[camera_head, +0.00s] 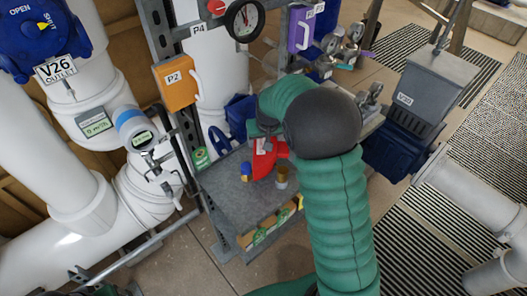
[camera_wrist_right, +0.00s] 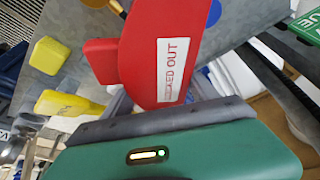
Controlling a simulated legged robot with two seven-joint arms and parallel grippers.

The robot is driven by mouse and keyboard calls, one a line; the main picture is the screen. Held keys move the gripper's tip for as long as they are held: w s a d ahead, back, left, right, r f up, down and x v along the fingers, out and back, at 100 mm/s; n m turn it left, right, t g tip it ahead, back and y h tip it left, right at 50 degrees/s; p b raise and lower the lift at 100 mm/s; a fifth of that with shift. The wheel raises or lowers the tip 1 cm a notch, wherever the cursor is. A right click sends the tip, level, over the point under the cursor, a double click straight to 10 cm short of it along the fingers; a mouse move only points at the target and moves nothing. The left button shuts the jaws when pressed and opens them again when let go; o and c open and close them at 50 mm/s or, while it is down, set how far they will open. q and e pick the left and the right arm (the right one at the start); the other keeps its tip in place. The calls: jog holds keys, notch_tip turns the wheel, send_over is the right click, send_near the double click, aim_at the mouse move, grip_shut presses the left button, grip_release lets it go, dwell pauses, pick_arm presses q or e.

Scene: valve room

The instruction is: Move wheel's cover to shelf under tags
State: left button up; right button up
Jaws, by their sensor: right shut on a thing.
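The wheel's cover is a red piece with a white "LOCKED OUT" label (camera_wrist_right: 165,50). In the head view the red cover (camera_head: 264,163) shows just above the grey metal shelf top (camera_head: 228,190), partly hidden by my arm. My right gripper (camera_head: 264,143) is shut on the cover, its fingers mostly hidden in the head view. In the right wrist view the cover stands up from the right gripper (camera_wrist_right: 125,108). I cannot tell whether the cover touches the shelf top. My left gripper is not clearly in view.
An orange P2 box (camera_head: 175,82) and a purple P3 tag (camera_head: 301,28) hang on the frame. A brass piece (camera_head: 281,178) and a small blue-and-yellow padlock (camera_head: 246,172) stand on the shelf top. White pipes (camera_head: 60,185) fill the left. The front left of the shelf top is clear.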

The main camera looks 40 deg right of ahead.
jog(key=f, duration=0.3)
jog(key=d+f, duration=0.1)
jog(key=f, duration=0.2)
jog(key=shift+d, duration=0.2)
jog(key=shift+a, duration=0.3)
jog(key=o, duration=1.7)
jog(key=shift+a, duration=0.2)
jog(key=shift+c, duration=0.2)
jog(key=shift+d, duration=0.1)
jog(key=shift+d, duration=0.1)
